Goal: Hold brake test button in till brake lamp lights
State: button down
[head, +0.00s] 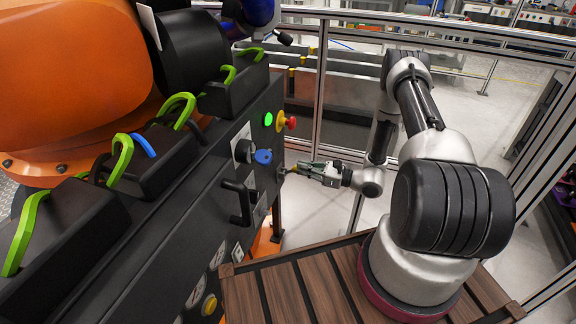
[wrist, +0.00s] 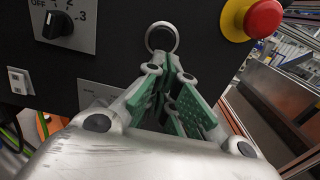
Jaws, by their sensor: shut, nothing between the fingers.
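My gripper (head: 291,169) reaches to the black panel face from the right, its green-padded fingers closed and empty. In the wrist view, the fingertips (wrist: 171,68) are just below and in front of a round button with a metal ring (wrist: 162,39) and a dark centre. Whether they touch it, and whether it is pressed in, I cannot tell. I cannot read a label that marks it as the brake test button. A green lamp (head: 268,119) glows on the panel in the head view; I cannot tell whether it is the brake lamp.
A red emergency stop on a yellow base (head: 288,122) is right of the button; it also shows in the wrist view (wrist: 262,18). A rotary selector (wrist: 58,25) is to the left. A blue knob (head: 263,156) and black handle (head: 239,202) stick out from the panel.

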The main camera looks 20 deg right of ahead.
jog(key=v, duration=0.3)
jog(key=shift+s+d, duration=0.25)
jog(key=shift+f, duration=0.15)
